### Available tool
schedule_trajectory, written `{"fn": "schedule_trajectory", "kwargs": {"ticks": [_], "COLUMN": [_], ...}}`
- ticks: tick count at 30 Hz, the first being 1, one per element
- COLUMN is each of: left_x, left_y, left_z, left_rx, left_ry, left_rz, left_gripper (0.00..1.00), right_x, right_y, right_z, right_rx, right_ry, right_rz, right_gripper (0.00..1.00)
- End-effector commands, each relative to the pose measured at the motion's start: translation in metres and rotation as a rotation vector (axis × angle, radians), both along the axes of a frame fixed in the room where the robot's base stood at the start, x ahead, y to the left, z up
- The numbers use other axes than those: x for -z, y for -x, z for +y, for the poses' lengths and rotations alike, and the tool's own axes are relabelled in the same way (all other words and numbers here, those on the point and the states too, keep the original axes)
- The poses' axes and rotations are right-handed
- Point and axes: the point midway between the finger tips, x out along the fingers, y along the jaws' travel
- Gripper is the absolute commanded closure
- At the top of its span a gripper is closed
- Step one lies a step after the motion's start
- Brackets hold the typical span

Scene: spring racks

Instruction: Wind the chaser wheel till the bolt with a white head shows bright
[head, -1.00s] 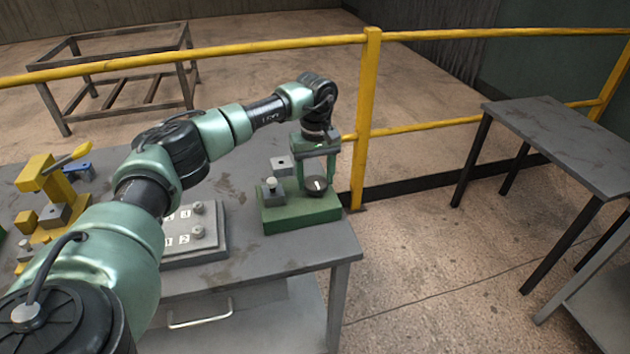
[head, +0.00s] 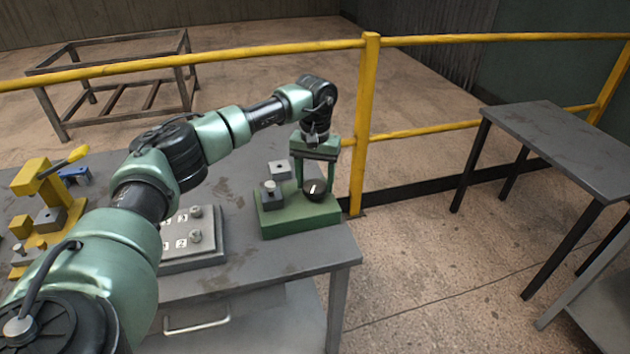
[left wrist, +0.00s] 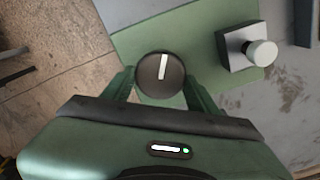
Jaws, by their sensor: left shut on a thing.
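The chaser wheel is a dark round knob (head: 314,189) with a white line, on a green base (head: 300,217) at the table's right end. It also shows in the left wrist view (left wrist: 160,74), its white line nearly upright there. My left gripper (head: 315,187) reaches down from above and is shut on the wheel, a finger on each side. The bolt with a white head (head: 269,187) stands in a grey block on the same base; its pale head shows in the left wrist view (left wrist: 262,53). My right gripper is not in view.
A grey panel (head: 190,258) with numbered pegs lies left of the green base. A yellow lever press (head: 42,190) stands farther left. A yellow railing (head: 365,110) runs close behind the table. Another grey table (head: 560,140) stands at right.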

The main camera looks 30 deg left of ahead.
Motion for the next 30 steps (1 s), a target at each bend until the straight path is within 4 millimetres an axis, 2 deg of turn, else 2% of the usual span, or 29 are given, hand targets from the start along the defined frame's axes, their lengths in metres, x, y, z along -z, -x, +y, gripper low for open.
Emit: {"fn": "schedule_trajectory", "kwargs": {"ticks": [10,11,12,13,23,26,30], "left_x": [-0.002,-0.002,-0.002,-0.002,-0.003,-0.012,-0.036], "left_y": [-0.001,-0.001,-0.001,-0.001,-0.001,-0.001,-0.001], "left_z": [0.000,0.000,0.000,0.000,0.000,0.000,0.000], "left_rx": [0.000,0.000,0.000,0.000,0.000,0.000,0.000], "left_ry": [0.001,0.001,0.001,0.001,0.000,0.001,0.001], "left_rz": [-0.004,-0.005,-0.004,-0.004,-0.002,-0.004,-0.007], "left_gripper": [0.82,0.33,0.22,0.20,0.20,0.20,0.20], "right_x": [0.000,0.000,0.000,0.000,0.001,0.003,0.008], "right_y": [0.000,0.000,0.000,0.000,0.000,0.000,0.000], "right_z": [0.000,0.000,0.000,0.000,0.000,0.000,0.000], "right_rx": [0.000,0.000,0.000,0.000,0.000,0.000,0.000], "right_ry": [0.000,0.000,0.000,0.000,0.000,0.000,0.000], "right_rz": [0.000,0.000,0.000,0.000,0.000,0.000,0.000], "right_gripper": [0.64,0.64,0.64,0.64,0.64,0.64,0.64]}}
